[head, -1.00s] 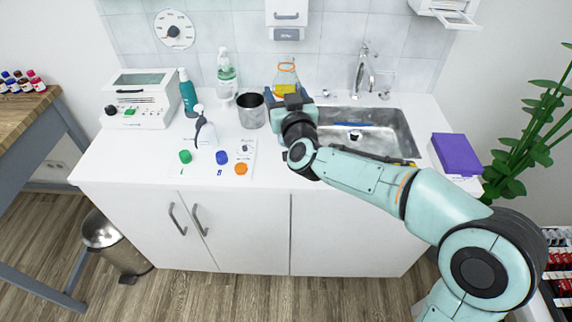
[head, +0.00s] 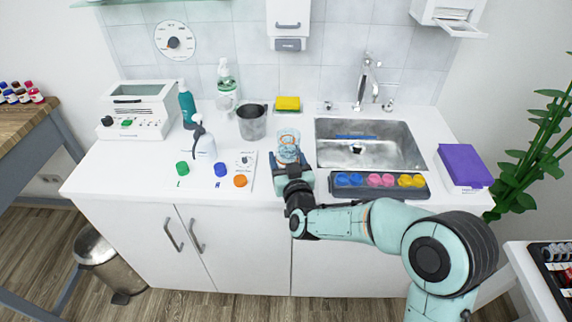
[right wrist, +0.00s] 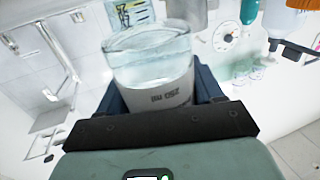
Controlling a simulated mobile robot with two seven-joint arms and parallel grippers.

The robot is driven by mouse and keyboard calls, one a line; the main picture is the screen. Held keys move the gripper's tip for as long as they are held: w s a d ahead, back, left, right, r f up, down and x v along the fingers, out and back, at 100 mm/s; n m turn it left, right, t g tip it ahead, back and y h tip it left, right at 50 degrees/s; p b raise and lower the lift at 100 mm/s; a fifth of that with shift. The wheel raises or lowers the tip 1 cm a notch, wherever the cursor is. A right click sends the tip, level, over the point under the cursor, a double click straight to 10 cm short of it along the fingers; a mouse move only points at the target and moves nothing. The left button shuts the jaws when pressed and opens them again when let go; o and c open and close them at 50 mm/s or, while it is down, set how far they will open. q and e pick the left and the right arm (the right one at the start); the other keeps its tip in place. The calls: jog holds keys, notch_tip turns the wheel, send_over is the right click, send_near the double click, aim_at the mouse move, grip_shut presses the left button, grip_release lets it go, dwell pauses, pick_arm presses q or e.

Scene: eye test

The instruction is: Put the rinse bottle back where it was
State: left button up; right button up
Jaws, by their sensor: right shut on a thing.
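A white squeeze bottle with a grey nozzle (head: 203,143), likely the rinse bottle, stands upright on the counter left of my right gripper, apart from it. My right gripper (head: 290,168) is shut on a clear glass vessel (head: 288,142) at the counter's front, left of the sink. In the right wrist view the glass vessel (right wrist: 150,65) sits between the fingers, with printed marks reading upside down. I cannot tell whether it touches the counter. A teal bottle (head: 187,105) and a clear bottle with a green label (head: 226,85) stand behind the squeeze bottle. My left gripper is not in view.
A metal cup (head: 252,122) and a yellow sponge (head: 288,103) are behind the held glass. Green, blue and orange knobs (head: 240,181) lie left. A dark tray (head: 345,190) of coloured pieces lies right, before the sink (head: 400,155). A purple box (head: 462,165) is far right.

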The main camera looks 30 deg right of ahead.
jog(key=shift+f, duration=0.95)
jog(key=shift+f, duration=0.1)
jog(key=o, duration=1.1)
jog(key=shift+o, duration=0.2)
